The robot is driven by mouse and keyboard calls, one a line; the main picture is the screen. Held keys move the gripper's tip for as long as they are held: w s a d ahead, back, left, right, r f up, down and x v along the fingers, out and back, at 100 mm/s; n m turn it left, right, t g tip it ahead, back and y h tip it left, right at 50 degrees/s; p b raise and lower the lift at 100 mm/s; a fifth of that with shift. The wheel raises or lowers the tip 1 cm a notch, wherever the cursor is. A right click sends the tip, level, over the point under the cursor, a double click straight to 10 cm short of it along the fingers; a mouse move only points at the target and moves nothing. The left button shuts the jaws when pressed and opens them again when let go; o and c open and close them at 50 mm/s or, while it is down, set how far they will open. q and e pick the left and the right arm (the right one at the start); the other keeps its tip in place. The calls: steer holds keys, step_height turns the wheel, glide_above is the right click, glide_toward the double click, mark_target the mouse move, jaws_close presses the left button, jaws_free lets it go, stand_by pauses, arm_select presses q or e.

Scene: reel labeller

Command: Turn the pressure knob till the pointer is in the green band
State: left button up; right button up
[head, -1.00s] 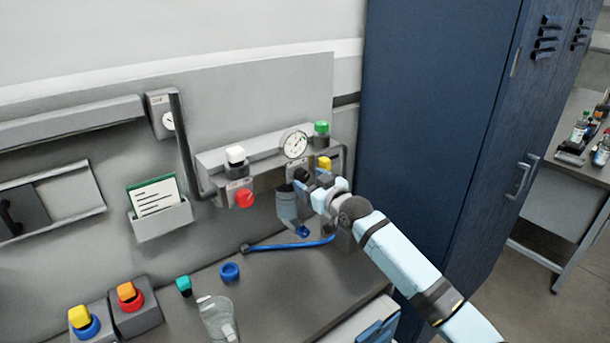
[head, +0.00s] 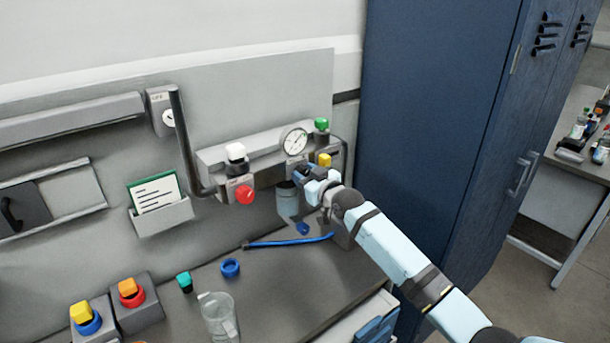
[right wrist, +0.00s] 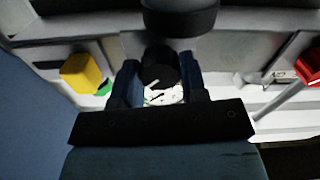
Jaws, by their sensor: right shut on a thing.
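The round white pressure gauge (head: 295,141) sits on the grey unit on the back panel. Its pointer shows as a thin dark line, but the bands are too small to read. My right gripper (head: 301,171) is just below the gauge, shut on the black pressure knob. In the right wrist view the black knob (right wrist: 160,67) sits between the two blue fingers (right wrist: 160,85), with part of the gauge dial (right wrist: 163,95) showing beyond it. In the head view the gripper mostly hides the knob. My left gripper is not in view.
A blue handle (head: 290,242), blue ring (head: 230,268) and clear jug (head: 217,315) are on the bench. A blue locker (head: 440,120) stands close on the right.

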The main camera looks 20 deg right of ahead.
steer(key=m, duration=0.3)
steer(key=shift+m+p, duration=0.35)
steer(key=shift+m, duration=1.05)
steer(key=o, duration=0.9)
steer(key=shift+s, duration=0.1)
